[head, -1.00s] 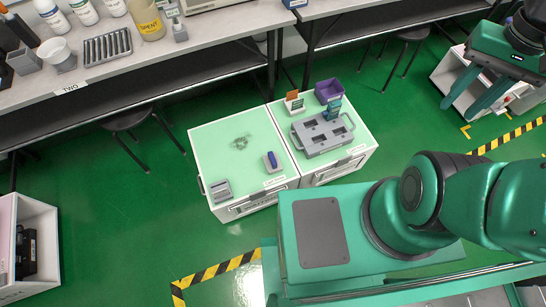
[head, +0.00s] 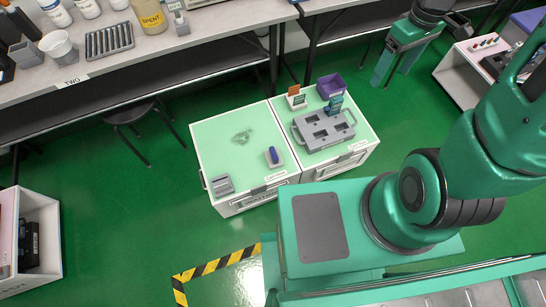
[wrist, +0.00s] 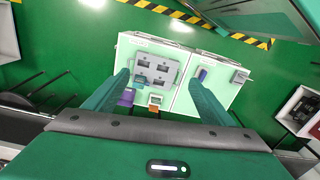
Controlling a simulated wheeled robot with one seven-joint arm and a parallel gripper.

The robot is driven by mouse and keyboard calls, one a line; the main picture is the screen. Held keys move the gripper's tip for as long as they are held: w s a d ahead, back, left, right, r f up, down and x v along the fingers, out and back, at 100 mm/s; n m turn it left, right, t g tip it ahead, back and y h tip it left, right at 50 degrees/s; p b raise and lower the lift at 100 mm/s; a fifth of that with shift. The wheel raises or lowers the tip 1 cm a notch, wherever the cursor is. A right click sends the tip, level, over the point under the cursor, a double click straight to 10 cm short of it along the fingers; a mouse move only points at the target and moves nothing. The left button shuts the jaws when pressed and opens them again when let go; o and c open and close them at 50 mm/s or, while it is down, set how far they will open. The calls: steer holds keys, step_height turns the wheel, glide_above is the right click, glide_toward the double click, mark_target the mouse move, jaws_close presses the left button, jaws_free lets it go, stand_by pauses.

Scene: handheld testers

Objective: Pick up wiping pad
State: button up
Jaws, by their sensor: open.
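A small blue piece on a grey base (head: 273,157) stands near the front of the left green-topped cabinet (head: 215,145). It may be the wiping pad, but I cannot tell for sure. A grey slotted block (head: 222,185) sits at that cabinet's front left corner. My gripper (head: 390,78) is open and empty, up and to the right of the cabinets in the head view. In the wrist view, the fingers of my gripper (wrist: 158,77) are spread, with the cabinet tops beyond.
The right cabinet top holds a grey handled tray (head: 323,131), a purple bin (head: 331,86) and small card holders (head: 296,99). A faint crumpled item (head: 241,137) lies on the left cabinet. A bench (head: 150,60) runs along the back. Green floor is open left of the cabinets.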

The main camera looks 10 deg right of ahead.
steer(key=w+a+f+n, duration=0.5)
steer(key=w+a+f, duration=0.1)
steer(key=f, duration=0.3)
steer(key=n+g+y, duration=0.1)
steer(key=n+y, duration=0.3)
steer(key=n, duration=0.7)
glide_toward(274, 153)
steer(key=x, duration=0.4)
steer(key=shift+w+d+f, duration=0.3)
steer(key=shift+d+f, duration=0.05)
steer(key=shift+f, duration=0.05)
steer(key=x, duration=0.5)
steer(key=shift+s+a+r, duration=0.2)
steer(key=shift+s+a, duration=0.1)
steer(key=shift+a, duration=0.1)
steer(key=shift+a+f, duration=0.2)
steer(key=shift+f, duration=0.3)
steer(key=c, duration=0.8)
